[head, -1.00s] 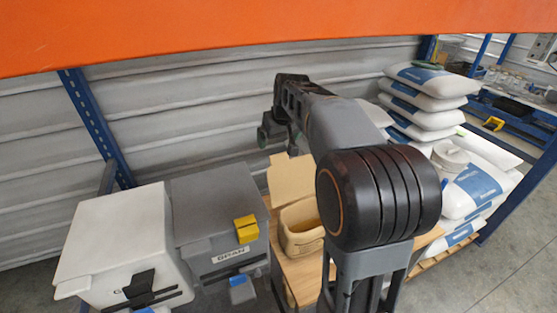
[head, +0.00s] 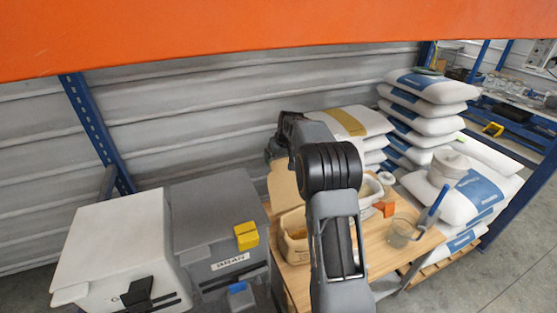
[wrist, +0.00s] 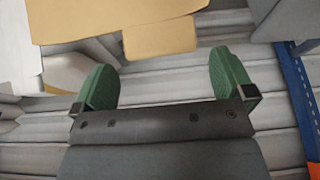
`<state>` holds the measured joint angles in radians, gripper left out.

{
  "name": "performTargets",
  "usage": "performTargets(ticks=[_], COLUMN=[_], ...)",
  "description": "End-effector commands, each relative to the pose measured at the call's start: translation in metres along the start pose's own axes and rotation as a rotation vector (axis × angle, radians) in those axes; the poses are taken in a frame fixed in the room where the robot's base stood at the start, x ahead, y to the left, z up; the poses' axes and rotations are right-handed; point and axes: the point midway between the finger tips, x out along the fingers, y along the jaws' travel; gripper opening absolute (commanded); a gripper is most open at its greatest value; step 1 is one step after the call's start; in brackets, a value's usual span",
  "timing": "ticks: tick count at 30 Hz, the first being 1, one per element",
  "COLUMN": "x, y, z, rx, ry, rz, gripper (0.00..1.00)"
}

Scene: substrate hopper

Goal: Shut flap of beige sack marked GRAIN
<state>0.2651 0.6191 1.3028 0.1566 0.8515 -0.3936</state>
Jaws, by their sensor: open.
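The beige sack (head: 293,240) stands on the wooden table, partly hidden behind my arm. Its flap (head: 283,186) is raised and stands open at the back, and yellowish contents show in the mouth. No GRAIN marking can be read on it. In the wrist view a tan panel (wrist: 100,18), seemingly the flap, shows at the top with a narrower tab (wrist: 160,38). My gripper (wrist: 165,80) has its green fingers spread wide with nothing between them. It is behind and beside the flap, apart from it as far as I can tell. In the head view my arm hides most of it.
A grey bin (head: 215,215) labelled BRAN with a yellow block and a white bin (head: 110,240) stand left. A white tub (head: 368,192), an orange scoop (head: 385,208) and a clear jug (head: 402,230) sit right on the table (head: 375,255). Stacked white sacks (head: 430,90) stand behind.

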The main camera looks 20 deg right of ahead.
Motion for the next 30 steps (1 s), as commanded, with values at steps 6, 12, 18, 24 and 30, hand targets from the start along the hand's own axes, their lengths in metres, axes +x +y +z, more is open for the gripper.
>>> performTargets(ticks=[6,12,18,24,30], x=[0.026,0.036,0.038,0.038,0.037], y=[0.0,0.0,0.0,0.0,0.0], z=[-0.001,0.0,0.0,0.0,0.0], rx=[0.0,0.0,0.0,0.0,0.0], ry=[0.0,0.002,0.002,0.002,0.001], rz=[0.0,0.0,0.0,0.0,0.0], gripper=[1.0,1.0,1.0,0.91,0.72])
